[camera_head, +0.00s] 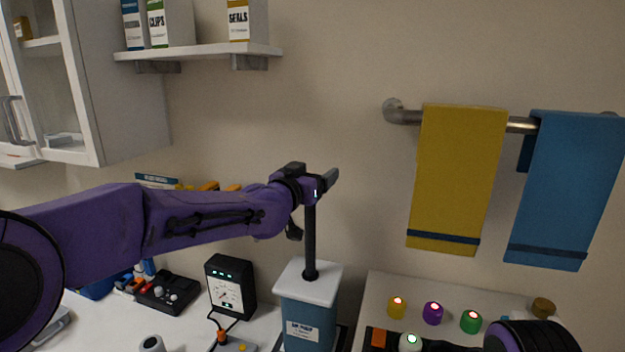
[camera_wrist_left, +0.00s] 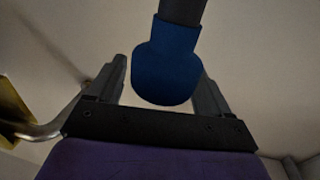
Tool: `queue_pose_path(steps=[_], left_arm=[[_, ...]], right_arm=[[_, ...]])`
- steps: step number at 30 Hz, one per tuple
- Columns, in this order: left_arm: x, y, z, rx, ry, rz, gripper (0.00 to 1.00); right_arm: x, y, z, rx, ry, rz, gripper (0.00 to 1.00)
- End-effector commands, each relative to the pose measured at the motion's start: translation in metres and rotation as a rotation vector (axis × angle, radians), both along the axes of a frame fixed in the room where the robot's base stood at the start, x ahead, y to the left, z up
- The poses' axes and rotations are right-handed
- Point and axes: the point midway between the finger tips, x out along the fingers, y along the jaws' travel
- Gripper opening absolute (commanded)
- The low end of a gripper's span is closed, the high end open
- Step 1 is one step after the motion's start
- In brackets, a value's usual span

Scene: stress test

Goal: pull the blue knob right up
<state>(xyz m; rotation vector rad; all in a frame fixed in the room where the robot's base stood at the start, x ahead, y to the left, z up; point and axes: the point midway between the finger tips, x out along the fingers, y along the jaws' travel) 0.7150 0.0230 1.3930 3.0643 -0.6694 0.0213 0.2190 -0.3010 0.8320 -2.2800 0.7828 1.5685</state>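The air pump (camera_head: 306,312) is a blue box with a white lid. A black rod (camera_head: 310,240) stands upright from its lid and runs up to my left gripper (camera_head: 328,182). The blue knob (camera_wrist_left: 167,75) shows in the left wrist view at the end of the dark rod (camera_wrist_left: 183,10); in the head view the gripper hides it. The knob lies between the two spread fingers of my left gripper (camera_wrist_left: 160,92). A gap shows beside the left finger; I cannot tell whether the right finger touches it. My right gripper is out of view.
A black gauge box (camera_head: 230,287) stands left of the pump. A panel with lit yellow, purple and green knobs (camera_head: 433,313) lies to the right. A yellow towel (camera_head: 455,180) and a blue towel (camera_head: 567,190) hang on a wall rail. A shelf (camera_head: 200,52) is above.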

Motion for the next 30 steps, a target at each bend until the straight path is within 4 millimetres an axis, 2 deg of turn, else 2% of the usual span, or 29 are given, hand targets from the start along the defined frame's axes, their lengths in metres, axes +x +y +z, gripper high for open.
queue_pose_path(steps=[7, 10, 15, 21, 25, 30], left_arm=[[-0.001, 0.0, -0.006, 0.005, 0.009, 0.0, 0.79], [-0.007, 0.004, -0.008, 0.005, 0.009, 0.001, 0.79], [-0.041, 0.019, -0.012, 0.005, 0.006, 0.0, 0.79], [-0.081, 0.036, -0.009, 0.003, 0.005, -0.001, 0.79], [-0.093, 0.041, -0.007, 0.004, 0.007, -0.001, 0.79], [-0.096, 0.043, -0.005, 0.005, 0.008, -0.001, 0.79]], right_arm=[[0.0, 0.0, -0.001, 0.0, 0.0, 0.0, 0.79], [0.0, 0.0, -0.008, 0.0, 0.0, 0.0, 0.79], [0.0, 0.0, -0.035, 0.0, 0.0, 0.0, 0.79], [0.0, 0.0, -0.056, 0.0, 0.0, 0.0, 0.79], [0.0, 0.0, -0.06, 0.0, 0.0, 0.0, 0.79], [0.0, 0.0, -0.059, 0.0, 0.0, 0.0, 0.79]])
